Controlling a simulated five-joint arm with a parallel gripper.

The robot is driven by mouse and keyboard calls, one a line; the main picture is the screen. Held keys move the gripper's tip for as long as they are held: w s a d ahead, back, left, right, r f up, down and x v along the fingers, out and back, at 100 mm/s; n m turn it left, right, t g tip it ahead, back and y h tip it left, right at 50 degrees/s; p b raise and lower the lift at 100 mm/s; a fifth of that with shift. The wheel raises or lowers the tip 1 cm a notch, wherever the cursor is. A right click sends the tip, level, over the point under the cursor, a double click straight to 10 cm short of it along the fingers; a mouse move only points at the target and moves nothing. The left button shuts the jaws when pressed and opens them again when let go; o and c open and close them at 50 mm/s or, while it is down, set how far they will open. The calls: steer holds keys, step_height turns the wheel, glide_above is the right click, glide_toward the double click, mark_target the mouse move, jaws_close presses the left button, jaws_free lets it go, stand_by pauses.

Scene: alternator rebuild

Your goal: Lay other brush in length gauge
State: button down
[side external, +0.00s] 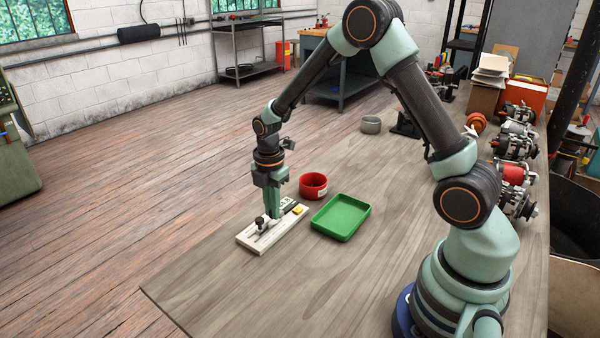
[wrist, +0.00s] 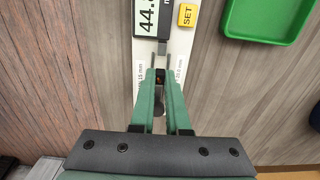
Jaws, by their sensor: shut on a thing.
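The length gauge (side external: 252,241) is a pale flat block on the bench, with a dark knob at its near end and a yellow button at its far end. In the wrist view the gauge (wrist: 178,62) shows a display reading 44 and more digits cut off, and a yellow SET button (wrist: 187,15). My gripper (side external: 275,215) points straight down over the gauge. In the wrist view my gripper (wrist: 160,72) is shut on a small dark brush (wrist: 160,77), mostly hidden between the fingers. I cannot tell whether the brush touches the gauge.
A green tray (side external: 341,238) lies right of the gauge, and its corner (wrist: 268,40) shows in the wrist view. A red round container (side external: 313,186) stands behind the gauge. A grey cup (side external: 371,125) is farther back. Alternator parts (side external: 515,173) line the right edge. The bench front is clear.

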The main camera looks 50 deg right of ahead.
steer(key=shift+f, duration=0.25)
steer(key=shift+f, duration=0.35)
steer(key=shift+f, duration=0.2)
stand_by(0.7)
steer(key=c, duration=0.8)
jaws_free()
steer(key=shift+c, duration=0.2)
steer(key=shift+r, duration=4)
